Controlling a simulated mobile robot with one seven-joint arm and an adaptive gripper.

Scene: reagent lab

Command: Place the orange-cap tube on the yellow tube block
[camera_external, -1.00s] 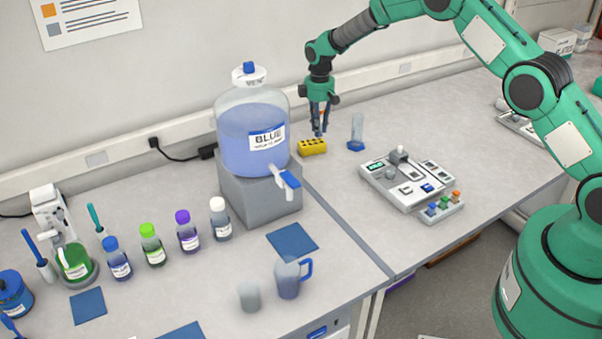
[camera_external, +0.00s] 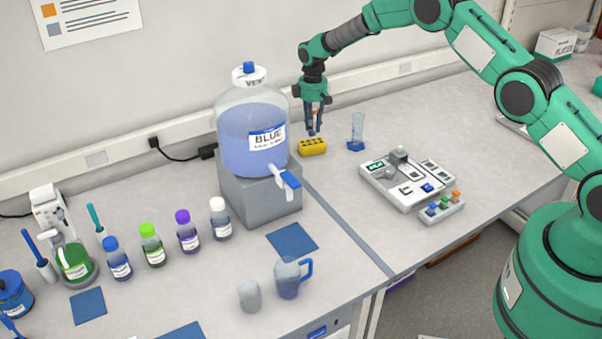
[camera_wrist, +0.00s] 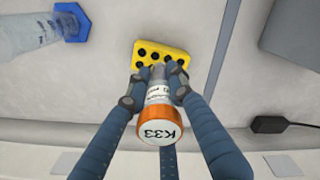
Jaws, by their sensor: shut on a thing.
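The orange-cap tube (camera_wrist: 157,119) is held between the fingers of my gripper (camera_wrist: 155,90), its cap marked K33 facing the wrist camera. In the external view my gripper (camera_external: 313,118) points down just above the yellow tube block (camera_external: 312,146), and the tube is mostly hidden by the fingers. In the wrist view the yellow tube block (camera_wrist: 178,50) lies beyond the tube's lower end, with several dark holes showing. The tube's lower end overlaps the block's near edge in that view; I cannot tell whether it touches.
A clear cylinder with a blue base (camera_external: 356,135) stands right of the block. The large blue-liquid carboy (camera_external: 250,125) on its grey stand is to the left. A grey instrument (camera_external: 405,180) sits to the right. The bench in front of the block is clear.

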